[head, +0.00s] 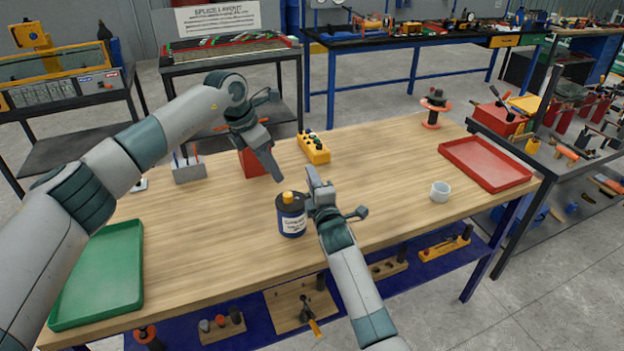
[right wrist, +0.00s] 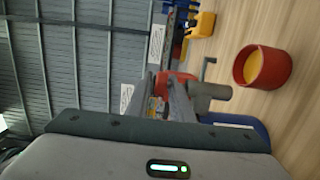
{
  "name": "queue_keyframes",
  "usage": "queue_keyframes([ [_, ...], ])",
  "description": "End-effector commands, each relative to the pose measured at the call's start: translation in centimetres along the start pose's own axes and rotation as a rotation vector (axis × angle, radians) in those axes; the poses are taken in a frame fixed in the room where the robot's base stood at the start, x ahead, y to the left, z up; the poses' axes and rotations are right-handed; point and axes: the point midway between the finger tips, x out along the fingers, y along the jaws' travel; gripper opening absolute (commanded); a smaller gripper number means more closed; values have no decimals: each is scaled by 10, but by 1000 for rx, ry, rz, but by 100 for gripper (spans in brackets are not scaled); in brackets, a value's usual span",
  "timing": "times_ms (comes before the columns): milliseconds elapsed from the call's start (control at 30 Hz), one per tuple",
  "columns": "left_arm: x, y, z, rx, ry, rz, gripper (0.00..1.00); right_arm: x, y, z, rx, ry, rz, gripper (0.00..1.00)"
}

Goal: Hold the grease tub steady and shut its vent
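The grease tub (head: 291,219) is a dark blue, upright can with a white label, standing on the wooden bench in the middle of the head view. Its dark lid carries a small orange-yellow cap (head: 288,197); I cannot tell whether the vent is open. My left gripper (head: 272,168) points down above and behind the tub, apart from it; its finger gap is not clear. My right gripper (head: 318,184) is just right of the tub near lid height, with no clear contact.
A red container (head: 253,161) and a yellow block with dark knobs (head: 314,149) stand behind the tub. A white cup (head: 440,191) and red tray (head: 485,164) are at the right. A green tray (head: 100,275) lies at the left. The bench between is mostly clear.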

Motion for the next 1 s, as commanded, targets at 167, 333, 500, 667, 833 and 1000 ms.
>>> queue_keyframes([
  [167,0,0,0,0,0,0,31,0,0,0,0,0,0,20],
  [333,0,0,0,0,0,0,31,0,0,0,0,0,0,4],
  [500,0,0,0,0,0,0,31,0,0,0,0,0,0,0],
  [667,0,0,0,0,0,0,31,0,0,0,0,0,-1,0],
  [833,0,0,0,0,0,0,31,0,-1,0,0,0,-1,0],
  [1000,0,0,0,0,0,0,31,0,-1,0,0,0,-1,0],
])
